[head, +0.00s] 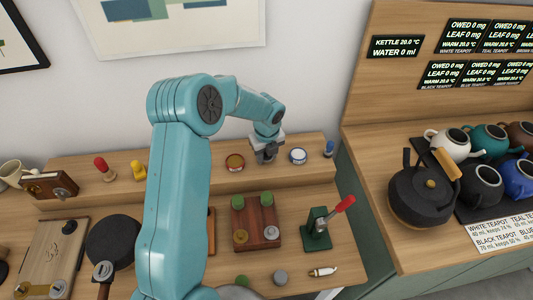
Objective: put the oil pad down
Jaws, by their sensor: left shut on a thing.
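My left arm comes up from the bottom and reaches over to the raised back ledge. I cannot tell whether the pad touches the ledge. My right gripper is not in view.
The ledge (205,168) also bears red, yellow and blue-handled tools. Below are a wooden block (255,220) with round pieces, a green press (317,230) with a red lever, and a dark round pan (113,242). A black kettle (422,195) and several teapots stand on the right counter.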

